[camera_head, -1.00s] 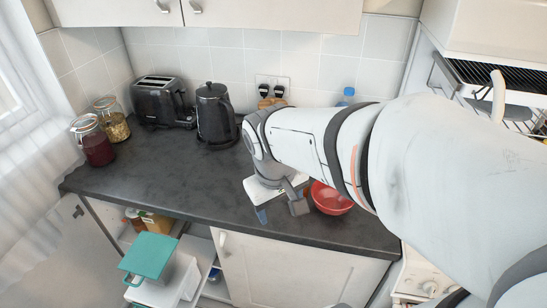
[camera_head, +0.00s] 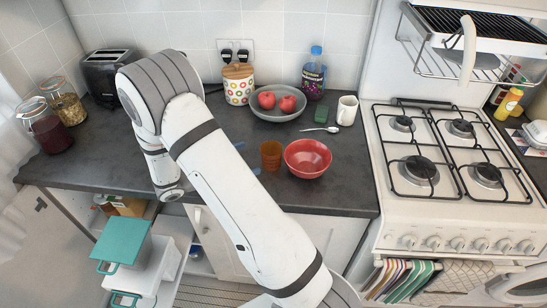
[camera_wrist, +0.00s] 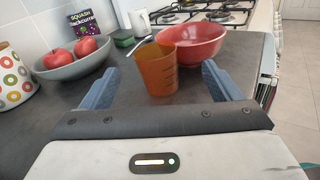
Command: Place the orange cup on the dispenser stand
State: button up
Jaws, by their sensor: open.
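The orange cup (camera_head: 270,155) stands upright on the dark counter, just left of a red bowl. It looks translucent, with marks on its side in the wrist view (camera_wrist: 157,72). My gripper (camera_wrist: 160,68) is open and empty, low over the counter. Its blue fingers lie on either side of the cup in the wrist view, with gaps to both. In the head view my arm hides most of the gripper, and only blue fingertips (camera_head: 248,158) show, just left of the cup. I cannot make out a dispenser stand in either view.
The red bowl (camera_head: 308,158) is close on the cup's right. A grey bowl of apples (camera_head: 262,113), a spoon (camera_head: 320,130), a green sponge (camera_head: 321,113) and a white mug (camera_head: 347,110) are behind. The stove (camera_head: 450,150) is at right. Bare counter (camera_head: 335,195) lies in front.

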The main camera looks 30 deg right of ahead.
aim_at(262, 153)
jog(key=shift+w+a+f+n+t, duration=0.15)
jog(key=shift+w+f+n+t, duration=0.15)
jog(key=shift+f+t, duration=0.1)
jog(key=d+p, duration=0.2)
jog(key=d, duration=0.4)
jog(key=shift+d+r+p, duration=0.1)
jog(key=shift+d+p, duration=0.25)
jog(key=shift+d, duration=0.5)
jog(key=c, duration=1.1)
jog(key=shift+c, duration=0.2)
